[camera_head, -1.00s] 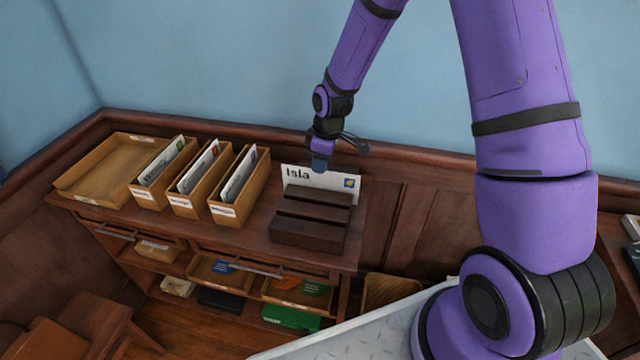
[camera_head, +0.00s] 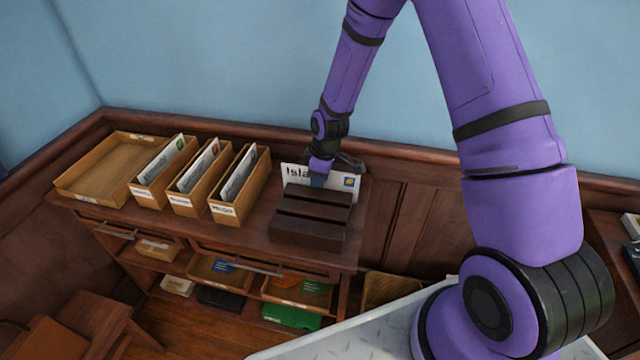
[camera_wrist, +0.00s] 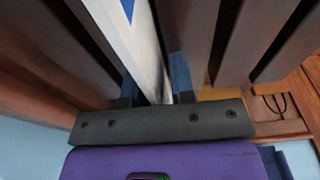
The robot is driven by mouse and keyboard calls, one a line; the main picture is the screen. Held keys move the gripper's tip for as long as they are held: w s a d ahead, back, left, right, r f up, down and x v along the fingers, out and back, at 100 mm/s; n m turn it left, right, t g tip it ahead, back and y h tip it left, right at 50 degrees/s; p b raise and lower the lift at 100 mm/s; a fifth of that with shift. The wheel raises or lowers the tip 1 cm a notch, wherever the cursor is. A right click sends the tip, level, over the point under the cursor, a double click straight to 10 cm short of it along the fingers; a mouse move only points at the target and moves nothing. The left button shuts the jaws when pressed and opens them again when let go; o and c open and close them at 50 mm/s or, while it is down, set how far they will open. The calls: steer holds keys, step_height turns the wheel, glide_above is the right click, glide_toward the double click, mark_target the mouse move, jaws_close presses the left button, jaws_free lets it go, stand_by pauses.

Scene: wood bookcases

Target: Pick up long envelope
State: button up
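The long envelope (camera_head: 343,181) is white, with "Isla" written on it and a blue stamp at its right. It stands upright in the back slot of a dark wooden slotted holder (camera_head: 308,237) on the cabinet top. My gripper (camera_head: 318,180) is down at the envelope's upper edge and covers part of the writing. In the wrist view, the blue fingers of my gripper (camera_wrist: 155,80) are apart, one on each side of the envelope (camera_wrist: 147,50). A gap shows beside it, so they look open around it.
Three narrow wooden boxes of envelopes (camera_head: 238,184) stand to the left, with an empty shallow tray (camera_head: 85,188) beyond them. The wood-panelled wall (camera_head: 400,170) is close behind the holder. Drawers and shelves (camera_head: 240,268) lie below.

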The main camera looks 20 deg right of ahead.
jaws_close()
step_height(320, 180, up, 10)
stand_by(0.6)
